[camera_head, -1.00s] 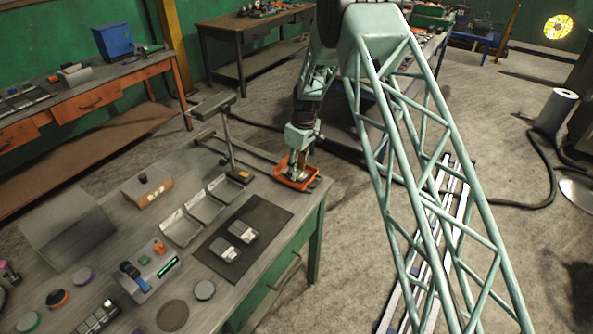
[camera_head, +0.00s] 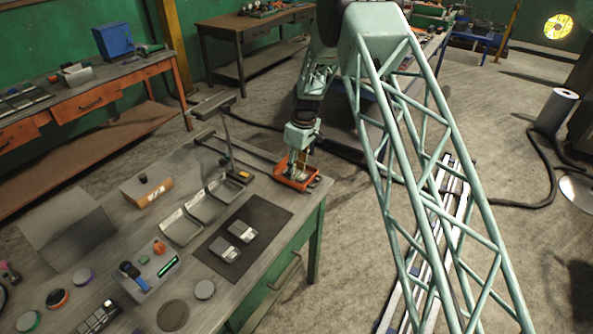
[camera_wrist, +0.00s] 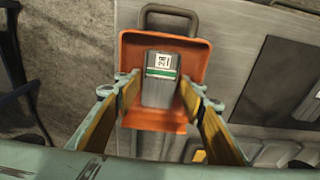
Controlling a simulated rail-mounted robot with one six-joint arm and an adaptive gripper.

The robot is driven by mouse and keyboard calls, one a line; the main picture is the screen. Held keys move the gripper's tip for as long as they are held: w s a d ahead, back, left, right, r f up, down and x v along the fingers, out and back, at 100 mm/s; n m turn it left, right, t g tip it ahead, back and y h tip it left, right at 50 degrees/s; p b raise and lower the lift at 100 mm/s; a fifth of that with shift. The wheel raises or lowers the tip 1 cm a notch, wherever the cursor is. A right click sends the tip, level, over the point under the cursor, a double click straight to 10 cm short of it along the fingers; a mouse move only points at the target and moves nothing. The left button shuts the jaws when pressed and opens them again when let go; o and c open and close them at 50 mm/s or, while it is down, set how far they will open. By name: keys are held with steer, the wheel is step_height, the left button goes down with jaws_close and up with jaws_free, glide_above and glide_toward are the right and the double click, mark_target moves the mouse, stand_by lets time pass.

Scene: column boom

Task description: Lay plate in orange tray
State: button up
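The orange tray (camera_head: 312,184) sits at the far right corner of the workbench; it also shows in the wrist view (camera_wrist: 196,62). A grey metal plate (camera_wrist: 159,92) with a white and green label lies inside the tray, roughly in its middle, label facing up. My gripper (camera_wrist: 159,84) is open above the tray, its yellow-padded fingers on either side of the plate with a gap to each side. In the head view my gripper (camera_head: 297,173) is over the tray and hides the plate.
Two similar labelled pieces (camera_head: 243,231) lie on a dark mat (camera_head: 268,215). Metal trays (camera_head: 181,228) stand in a row left of the mat. A dark handle (camera_wrist: 171,14) shows beside the tray.

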mark_target(300, 174)
step_height(300, 174, up, 12)
steer(key=d, duration=0.1)
steer(key=shift+s+d, duration=0.15)
steer(key=shift+s, duration=0.2)
stand_by(1.1)
